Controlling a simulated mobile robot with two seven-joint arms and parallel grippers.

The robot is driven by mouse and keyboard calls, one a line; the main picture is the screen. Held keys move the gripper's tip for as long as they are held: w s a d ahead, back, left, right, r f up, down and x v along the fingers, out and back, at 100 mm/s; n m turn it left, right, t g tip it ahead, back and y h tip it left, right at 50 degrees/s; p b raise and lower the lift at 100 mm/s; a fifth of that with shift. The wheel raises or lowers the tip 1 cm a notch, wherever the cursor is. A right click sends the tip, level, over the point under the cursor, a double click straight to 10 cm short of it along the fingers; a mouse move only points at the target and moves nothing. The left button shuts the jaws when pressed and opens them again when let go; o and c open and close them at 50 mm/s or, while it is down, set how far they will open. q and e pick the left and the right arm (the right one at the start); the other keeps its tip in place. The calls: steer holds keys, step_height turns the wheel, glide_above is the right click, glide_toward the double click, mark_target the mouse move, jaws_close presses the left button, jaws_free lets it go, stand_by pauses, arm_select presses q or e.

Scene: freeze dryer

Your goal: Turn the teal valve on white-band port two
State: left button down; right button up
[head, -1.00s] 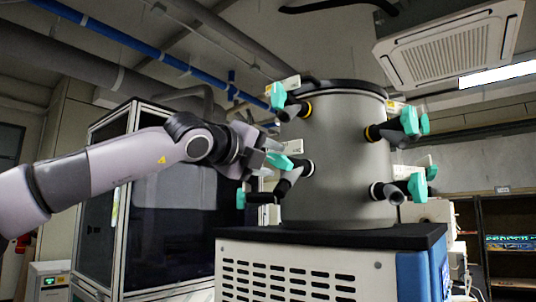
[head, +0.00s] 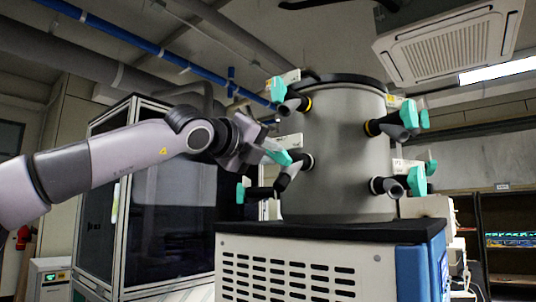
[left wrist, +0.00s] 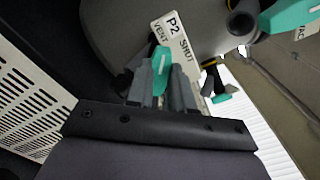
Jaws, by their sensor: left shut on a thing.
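The metal drum (head: 345,150) carries several black ports with teal valves. The left middle port has a pale band (head: 307,163) where it meets the drum, and its teal valve handle (head: 284,158) slopes down to the right. My left gripper (head: 262,148) is shut on this handle, left of the drum. In the left wrist view the teal handle (left wrist: 162,62) sits between the two grey fingers (left wrist: 168,88). A white label (left wrist: 180,45) reading P2, SHUT and VENT is just beyond it. My right gripper is not in view.
Yellow-banded ports with teal valves (head: 276,90) (head: 409,114) are higher up. Another pale-banded port with a teal valve (head: 417,181) is at lower right. A further teal valve (head: 240,193) hangs below my gripper. A dark glass cabinet (head: 165,215) stands behind my left arm.

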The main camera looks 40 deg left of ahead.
arm_select(q)
steer(key=m, duration=0.5)
steer(key=m+b, duration=0.1)
steer(key=m, duration=0.4)
steer(key=shift+d+r, duration=0.15)
steer(key=shift+r, duration=0.05)
stand_by(0.3)
steer(key=c, duration=1)
jaws_free()
steer(key=shift+f, duration=0.1)
